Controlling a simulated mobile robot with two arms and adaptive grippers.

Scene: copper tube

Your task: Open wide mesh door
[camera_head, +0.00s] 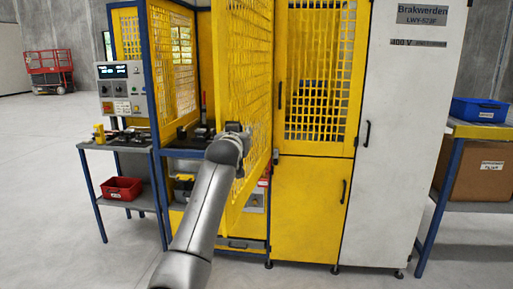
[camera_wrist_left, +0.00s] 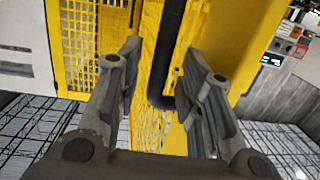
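The wide yellow mesh door (camera_head: 255,60) stands swung out from the machine in the head view, seen at a steep angle. Its hinge side is near the middle post. My left gripper (camera_head: 238,133) is at the door's outer edge, about mid-height. In the left wrist view, the dark curved door handle (camera_wrist_left: 172,60) runs between the two fingers of my left gripper (camera_wrist_left: 165,75). The fingers are apart, with a gap visible at the left finger, so the gripper looks open around the handle. Contact with the right finger is unclear. My right gripper is not in view.
A narrower mesh door (camera_head: 318,80) beside it is closed. A white cabinet (camera_head: 405,140) stands to its right. A side table (camera_head: 115,143) with a red bin (camera_head: 122,189) stands left.

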